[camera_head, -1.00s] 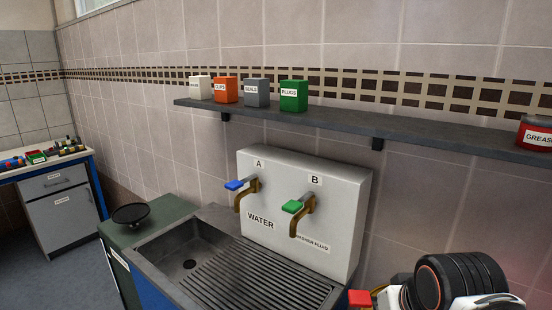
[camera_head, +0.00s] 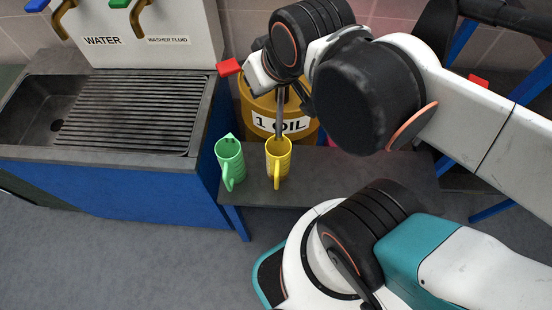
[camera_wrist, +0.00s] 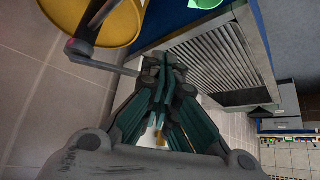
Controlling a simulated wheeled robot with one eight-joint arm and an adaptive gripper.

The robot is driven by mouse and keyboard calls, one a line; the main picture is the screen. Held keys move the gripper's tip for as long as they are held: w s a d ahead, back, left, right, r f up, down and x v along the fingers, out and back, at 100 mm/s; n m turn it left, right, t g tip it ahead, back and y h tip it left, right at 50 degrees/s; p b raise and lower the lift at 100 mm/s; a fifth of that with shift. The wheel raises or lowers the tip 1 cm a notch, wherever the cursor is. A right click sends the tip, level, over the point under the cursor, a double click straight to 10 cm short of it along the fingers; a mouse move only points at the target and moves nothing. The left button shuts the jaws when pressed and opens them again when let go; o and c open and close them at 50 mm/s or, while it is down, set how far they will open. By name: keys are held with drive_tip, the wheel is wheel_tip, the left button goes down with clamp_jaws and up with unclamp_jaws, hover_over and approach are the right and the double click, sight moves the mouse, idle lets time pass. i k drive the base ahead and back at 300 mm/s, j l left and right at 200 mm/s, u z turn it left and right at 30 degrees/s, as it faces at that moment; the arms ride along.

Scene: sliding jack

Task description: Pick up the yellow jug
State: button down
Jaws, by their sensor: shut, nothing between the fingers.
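The yellow jug (camera_head: 279,160) stands upright on a low dark bench in the head view, its handle towards the camera. A green jug (camera_head: 230,164) stands to its left, a little apart. In the wrist view a green piece (camera_wrist: 205,4), probably that jug, shows at the top edge; I cannot make out the yellow jug there. My gripper (camera_wrist: 164,66) is shut and empty, its teal fingers together. In the head view my arm covers most of the gripper, above and behind the yellow jug, and the exact gap is unclear.
A yellow oil drum (camera_head: 257,112) stands behind the jugs; it also shows in the wrist view (camera_wrist: 112,22), with a grey pipe (camera_wrist: 98,62) beside it. The sink's ribbed drainboard (camera_head: 125,112) is to the left. Bare bench (camera_head: 325,177) lies right of the jugs.

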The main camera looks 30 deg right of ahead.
sight(278, 153)
drive_tip(key=k+l, duration=0.1)
drive_tip(key=k, duration=0.75)
drive_tip(key=k+l, duration=0.1)
drive_tip(key=k, duration=0.7)
